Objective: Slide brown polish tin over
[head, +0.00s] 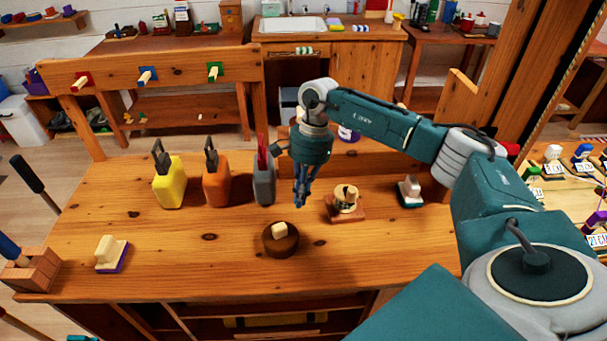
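A round dark brown tin (281,246) sits on the wooden workbench (200,262) near its front edge, with a small cream block (279,229) on top. I take it to be the brown polish tin. My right gripper (301,203) points down behind the tin and slightly to its right, apart from it. Its dark blue fingers are close together with nothing visible between them. My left gripper is not in view.
A small wooden stand with a round tin-like piece (346,200) is right of the gripper. Yellow (169,191), orange (216,188) and grey (264,185) holders stand behind left. A brush (110,254) lies left; another (410,191) lies right. The bench between the left brush and the tin is clear.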

